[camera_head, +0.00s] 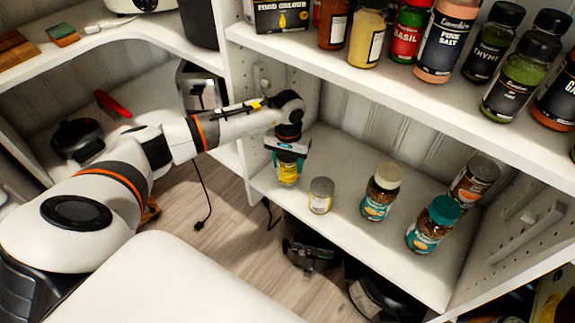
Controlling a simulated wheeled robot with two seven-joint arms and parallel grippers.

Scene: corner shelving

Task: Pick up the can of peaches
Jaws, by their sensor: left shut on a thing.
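My left arm reaches in from the left to the lower shelf of the corner unit. My left gripper (288,152) points down and is shut on a yellow-labelled can (287,173) at the left end of that shelf. The gripper covers the can's top. The can looks like the can of peaches, but its label is too small to read. I cannot tell whether its base touches the shelf. A shorter can (321,196) with a grey lid and a pale label stands just to its right, apart from it. My right gripper is not in view.
Jars with a cream lid (379,190) and a teal lid (433,224), and a brown-labelled can (474,180), stand farther right on the lower shelf (335,150). The upper shelf (400,75) holds several spice jars overhead.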

